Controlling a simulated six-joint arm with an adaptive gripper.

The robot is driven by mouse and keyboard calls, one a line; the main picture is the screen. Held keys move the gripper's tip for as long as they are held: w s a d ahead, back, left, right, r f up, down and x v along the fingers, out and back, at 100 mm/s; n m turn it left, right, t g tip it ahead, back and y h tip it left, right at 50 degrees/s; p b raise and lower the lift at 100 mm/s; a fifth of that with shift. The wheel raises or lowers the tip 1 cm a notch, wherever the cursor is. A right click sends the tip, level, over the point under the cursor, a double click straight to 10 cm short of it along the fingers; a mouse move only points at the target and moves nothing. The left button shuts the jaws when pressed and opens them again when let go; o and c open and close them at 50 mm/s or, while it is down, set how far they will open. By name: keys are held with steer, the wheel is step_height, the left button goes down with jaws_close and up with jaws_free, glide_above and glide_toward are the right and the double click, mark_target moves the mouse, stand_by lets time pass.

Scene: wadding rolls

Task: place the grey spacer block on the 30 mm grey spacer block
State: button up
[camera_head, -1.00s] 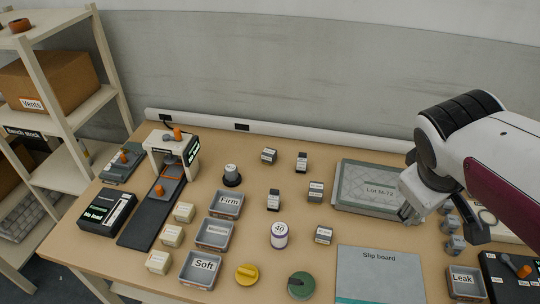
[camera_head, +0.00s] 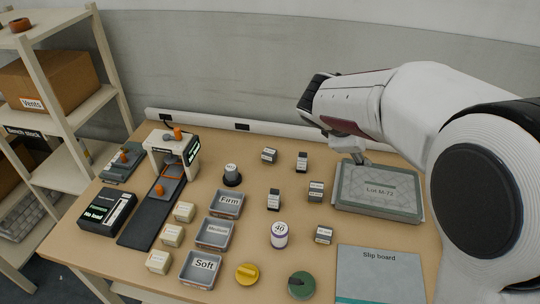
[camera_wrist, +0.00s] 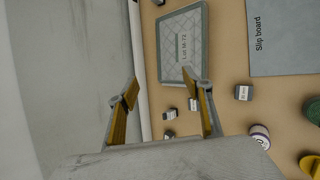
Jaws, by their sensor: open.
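Several small grey spacer blocks with white labels stand on the table in the head view: two at the back, a left one (camera_head: 269,155) and a right one (camera_head: 301,162), then a middle one (camera_head: 273,200), one near the tray (camera_head: 315,191) and a front one (camera_head: 323,234). Their labels are too small to read surely, so I cannot tell which is the 30 mm one. In the wrist view some blocks (camera_wrist: 243,92) also show, partly behind my finger. My gripper (camera_wrist: 167,88) is open and empty, above the table's back edge beside the tray.
A grey tray marked Lot M-72 (camera_head: 343,203) lies right of the blocks, with the slip board (camera_head: 378,274) in front. Labelled bins (camera_head: 212,249) are left. My arm covers the right side.

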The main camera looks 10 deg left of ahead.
steer(key=w+a+f+n+t, duration=0.3)
steer(key=w+a+f+n, duration=0.55)
steer(key=a, duration=0.45)
steer(key=n+t+y, duration=0.2)
steer(key=n+y, duration=0.1)
steer(key=n, duration=0.5)
glide_toward(269, 152)
steer(key=shift+w+a+f+m, duration=0.25)
steer(key=shift+w+a+f, duration=0.05)
steer(key=shift+w+f, duration=0.25)
steer(key=shift+x, duration=1.3)
steer(key=shift+d, duration=0.15)
steer(key=shift+d+x, duration=0.2)
steer(key=shift+x, duration=2.35)
steer(key=shift+r, duration=0.1)
steer(key=shift+c, duration=0.3)
steer(key=c, duration=1.3)
